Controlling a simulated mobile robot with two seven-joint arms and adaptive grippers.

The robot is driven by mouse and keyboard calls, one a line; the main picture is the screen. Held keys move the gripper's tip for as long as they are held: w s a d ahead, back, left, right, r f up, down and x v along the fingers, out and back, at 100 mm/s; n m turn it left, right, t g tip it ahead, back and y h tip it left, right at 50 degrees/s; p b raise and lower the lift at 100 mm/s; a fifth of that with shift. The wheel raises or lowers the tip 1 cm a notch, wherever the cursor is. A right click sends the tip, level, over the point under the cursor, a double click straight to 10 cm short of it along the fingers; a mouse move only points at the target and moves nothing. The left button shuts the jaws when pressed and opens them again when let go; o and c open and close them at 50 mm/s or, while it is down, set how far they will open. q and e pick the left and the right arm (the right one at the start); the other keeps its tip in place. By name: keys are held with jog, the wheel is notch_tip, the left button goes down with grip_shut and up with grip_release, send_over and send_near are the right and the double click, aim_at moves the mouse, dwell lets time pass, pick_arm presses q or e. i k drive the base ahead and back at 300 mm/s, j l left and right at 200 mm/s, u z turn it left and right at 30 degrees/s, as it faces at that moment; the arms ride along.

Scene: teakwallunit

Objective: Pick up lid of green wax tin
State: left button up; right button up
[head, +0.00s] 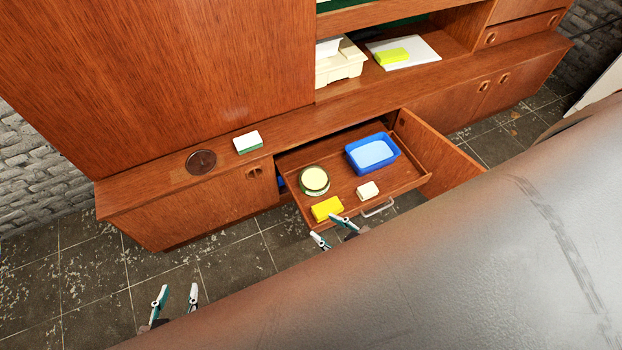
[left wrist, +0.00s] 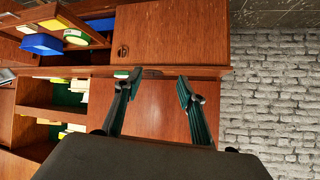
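A round tin with a green rim and pale yellow top (head: 312,179) sits in the open drawer; it also shows in the left wrist view (left wrist: 75,37). I cannot tell if its pale top is wax or a cover. A flat dark brown disc (head: 201,162), possibly the lid, lies on the wall unit's ledge; it appears nearly edge-on in the left wrist view (left wrist: 152,73). My left gripper (head: 177,291) is open and empty, in front of the cabinet and apart from the disc. My right gripper (head: 328,229) is open and empty at the drawer's front edge.
The drawer (head: 408,181) also holds a blue tub (head: 353,151), a yellow block (head: 327,208) and a white block (head: 368,191). A green-and-white sponge (head: 248,142) lies right of the disc. The ledge left of the disc is clear.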

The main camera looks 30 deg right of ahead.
aim_at(201, 162)
jog(key=j+z, duration=0.4)
jog(key=j, duration=0.15)
jog(key=k+j+z, duration=0.1)
jog(key=j+z, duration=0.25)
jog(key=j, duration=0.15)
jog(key=k+j+z, duration=0.1)
jog(key=j+z, duration=0.3)
jog(key=j, duration=0.1)
